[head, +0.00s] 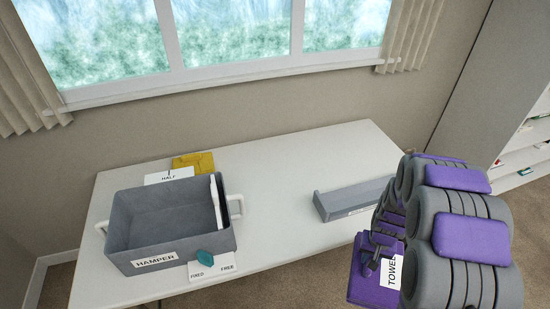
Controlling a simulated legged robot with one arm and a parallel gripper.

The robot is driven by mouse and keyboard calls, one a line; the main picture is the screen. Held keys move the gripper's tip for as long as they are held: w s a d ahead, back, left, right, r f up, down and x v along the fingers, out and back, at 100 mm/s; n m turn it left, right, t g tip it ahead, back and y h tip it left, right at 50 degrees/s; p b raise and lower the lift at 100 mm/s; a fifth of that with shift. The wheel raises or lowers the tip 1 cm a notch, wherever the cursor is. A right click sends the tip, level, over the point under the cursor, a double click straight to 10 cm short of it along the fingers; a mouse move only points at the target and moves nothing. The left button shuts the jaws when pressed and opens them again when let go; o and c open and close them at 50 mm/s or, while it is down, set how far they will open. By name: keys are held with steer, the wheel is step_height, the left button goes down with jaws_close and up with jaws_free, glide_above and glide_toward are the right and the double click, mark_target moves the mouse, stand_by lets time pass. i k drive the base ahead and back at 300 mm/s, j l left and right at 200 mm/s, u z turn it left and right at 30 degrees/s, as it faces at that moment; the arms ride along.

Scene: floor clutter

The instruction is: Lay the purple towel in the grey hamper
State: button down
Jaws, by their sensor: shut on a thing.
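The grey hamper (117,231) stands on the left part of the white table. It is an open box with white side handles and a "HAMPER" label on its front. Its visible floor looks empty. The purple towel (368,287) is a folded block with a "TOWEL" label, at the lower right. My gripper (374,252) is shut on the towel and holds it off to the right of the hamper, by the table's front right side. My arm hides part of the towel and of the fingers.
A long grey tray (338,209) lies on the table right of the hamper. A yellow item (193,161) and a "HALF" card (168,176) are behind the hamper. A teal piece (205,257) sits on a white card at its front. Bare white table (280,165) lies between.

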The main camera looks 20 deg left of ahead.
mark_target(171, 234)
steer(key=k+j, duration=0.15)
steer(key=j, duration=0.25)
steer(key=k+j, duration=0.15)
steer(key=j, duration=0.2)
steer(key=k+j, duration=0.2)
steer(key=j, duration=0.2)
steer(key=k+j, duration=0.15)
steer(key=j, duration=0.25)
steer(key=k+j, duration=0.15)
steer(key=j, duration=0.2)
